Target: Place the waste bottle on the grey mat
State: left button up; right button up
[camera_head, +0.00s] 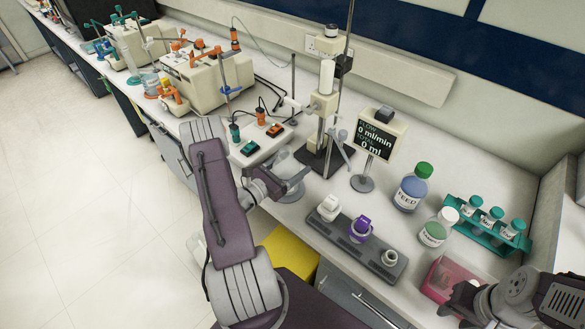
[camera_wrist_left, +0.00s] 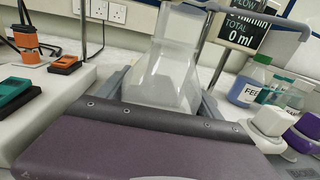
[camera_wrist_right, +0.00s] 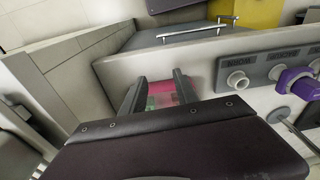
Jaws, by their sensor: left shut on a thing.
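My left gripper (camera_head: 291,182) is shut on a clear, unlabelled conical flask (camera_wrist_left: 163,75), held upright between its fingers in the left wrist view. The flask also shows in the head view (camera_head: 284,158), beside the column stand, partly hidden by my gripper. I cannot tell if this flask is the waste bottle. I cannot make out a separate grey mat. My right gripper (camera_wrist_right: 158,95) is open and empty, above a pink tray (camera_wrist_right: 162,96).
The column stand (camera_head: 326,105) and flow display (camera_head: 380,133) stand behind the flask. A grey module strip (camera_head: 325,229) lies along the front edge. The blue feed bottle (camera_head: 411,187) and a teal tube rack (camera_head: 480,235) are at the right. A valve box (camera_head: 262,138) is to the left.

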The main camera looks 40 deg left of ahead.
pick_arm(q)
jog(key=shift+w+a+f, duration=0.1)
jog(key=shift+f, duration=0.4)
jog(key=shift+f, duration=0.15)
jog(key=o, duration=1.9)
jog(key=shift+o, duration=0.2)
